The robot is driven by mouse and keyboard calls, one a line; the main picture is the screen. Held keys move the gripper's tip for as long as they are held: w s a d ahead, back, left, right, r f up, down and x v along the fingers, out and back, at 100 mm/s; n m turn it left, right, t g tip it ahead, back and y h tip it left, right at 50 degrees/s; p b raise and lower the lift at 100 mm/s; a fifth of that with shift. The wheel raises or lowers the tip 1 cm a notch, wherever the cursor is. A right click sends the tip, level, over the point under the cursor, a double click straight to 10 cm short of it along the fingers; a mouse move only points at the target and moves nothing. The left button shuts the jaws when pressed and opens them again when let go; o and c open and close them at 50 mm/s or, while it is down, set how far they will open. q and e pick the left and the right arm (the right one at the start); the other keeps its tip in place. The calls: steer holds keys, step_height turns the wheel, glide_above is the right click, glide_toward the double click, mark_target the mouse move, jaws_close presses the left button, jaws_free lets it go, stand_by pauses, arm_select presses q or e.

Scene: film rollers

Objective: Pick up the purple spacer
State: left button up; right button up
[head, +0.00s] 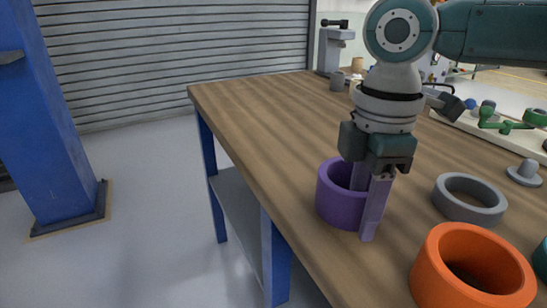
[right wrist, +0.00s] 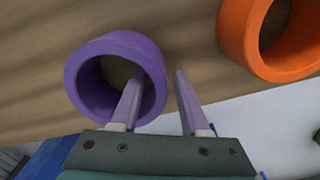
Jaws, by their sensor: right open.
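The purple spacer (head: 334,205), a thick ring, stands on the wooden table near its left edge. It also shows in the right wrist view (right wrist: 77,86), left of centre. My right gripper (head: 363,208) is open and pointing down at the spacer. One finger reaches into the ring's hole and the other is outside it, so the near right part of the ring wall lies between them. In the right wrist view the gripper (right wrist: 159,74) shows this gap. I cannot tell whether either finger touches the wall. My left gripper is not in view.
An orange ring (head: 435,270) stands close on the right, with a grey ring (head: 455,207) behind it. A grey flanged part (head: 525,173) and a pale tray with green parts (head: 505,124) lie farther right.

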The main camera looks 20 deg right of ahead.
jaws_close()
stand_by(1.3)
